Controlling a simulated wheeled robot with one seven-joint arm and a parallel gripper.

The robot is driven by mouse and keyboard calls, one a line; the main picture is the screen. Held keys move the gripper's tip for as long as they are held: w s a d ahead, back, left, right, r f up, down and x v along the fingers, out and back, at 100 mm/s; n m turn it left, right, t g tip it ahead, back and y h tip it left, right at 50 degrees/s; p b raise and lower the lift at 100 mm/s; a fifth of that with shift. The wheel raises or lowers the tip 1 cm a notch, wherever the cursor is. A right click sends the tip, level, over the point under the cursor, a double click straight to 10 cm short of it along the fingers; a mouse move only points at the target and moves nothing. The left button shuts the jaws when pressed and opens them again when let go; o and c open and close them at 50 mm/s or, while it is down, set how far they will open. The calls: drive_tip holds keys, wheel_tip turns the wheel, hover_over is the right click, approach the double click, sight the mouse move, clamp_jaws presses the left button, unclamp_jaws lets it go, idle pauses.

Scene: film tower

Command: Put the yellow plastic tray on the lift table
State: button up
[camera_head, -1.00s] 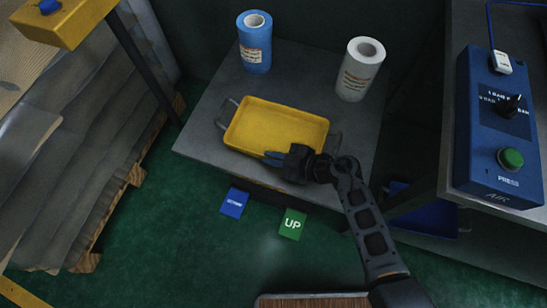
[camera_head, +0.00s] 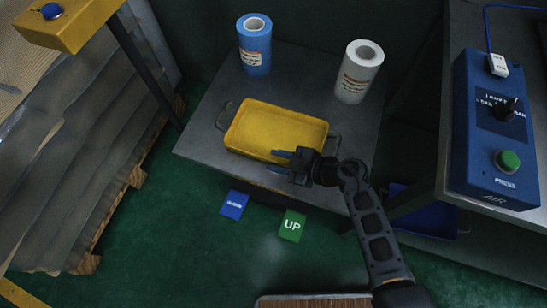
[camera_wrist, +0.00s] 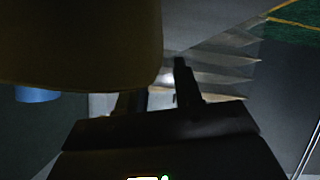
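The yellow plastic tray (camera_head: 277,128) lies flat on a grey table (camera_head: 205,128), with a wire handle at each short end. The table has a green UP plate at its front and looks like the lift table. My gripper (camera_head: 271,161) is at the tray's front right edge, its fingers pointing left. In the wrist view the two fingers (camera_wrist: 160,85) stand apart with a clear gap between them. The tray's dark yellow side (camera_wrist: 80,45) fills the upper left there, very close to the fingers. Whether they touch it is unclear.
A blue roll (camera_head: 255,50) and a white roll (camera_head: 352,85) stand at the table's back. A green UP plate (camera_head: 292,225) and a blue plate (camera_head: 234,204) sit at the front. A blue control box (camera_head: 490,150) is at right, a pallet stack (camera_head: 75,150) at left.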

drive_tip(key=p+v, duration=0.1)
drive_tip(key=v, duration=0.5)
drive_tip(key=shift+a, duration=0.1)
drive_tip(key=s+d+r+m+t+h, duration=0.3)
drive_tip(key=s+d+r+m+h, duration=0.1)
drive_tip(key=s+r, duration=0.5)
drive_tip(key=s+d+r+m+t+h, duration=0.3)
drive_tip(key=s+d+r+m, duration=0.3)
drive_tip(key=s+r, duration=0.4)
drive_tip(key=s+d+r+m+t+h, duration=0.3)
drive_tip(key=s+d+r+m+h, duration=0.1)
drive_tip(key=s+r, duration=0.6)
drive_tip(key=s+d+m, duration=0.1)
drive_tip(key=m, duration=0.1)
drive_tip(key=shift+d+r+m+h, duration=0.2)
drive_tip(key=shift+r+m+h, duration=0.05)
drive_tip(key=shift+m+h, duration=0.05)
drive_tip(key=shift+s, duration=0.1)
